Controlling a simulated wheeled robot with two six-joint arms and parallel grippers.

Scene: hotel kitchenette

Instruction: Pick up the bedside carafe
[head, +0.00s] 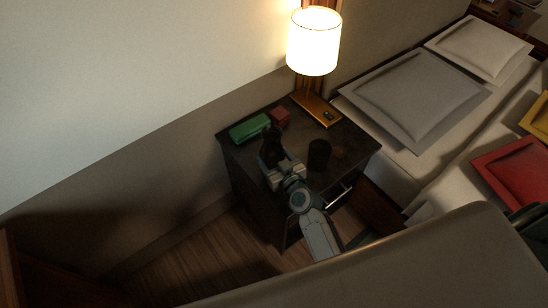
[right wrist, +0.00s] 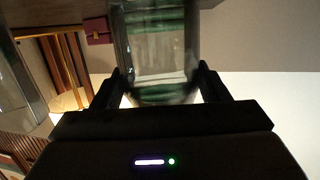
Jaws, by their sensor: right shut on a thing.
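The bedside carafe (right wrist: 158,40) is clear glass and stands between the fingers of my right gripper (right wrist: 162,76) in the right wrist view. Green shows through its glass. In the head view my right gripper (head: 272,152) is over the left front part of the dark nightstand (head: 345,150). It is shut on the carafe, which I cannot clearly make out there against the dark fingers. Whether the carafe's bottom touches the nightstand top I cannot tell. My left gripper is not in view.
A green box (head: 248,128) and a small dark red box (head: 280,116) lie behind the gripper. A dark cup (head: 320,154) stands close to its right. A lit lamp (head: 314,42) stands at the back. The bed with a grey pillow (head: 415,95) is at right.

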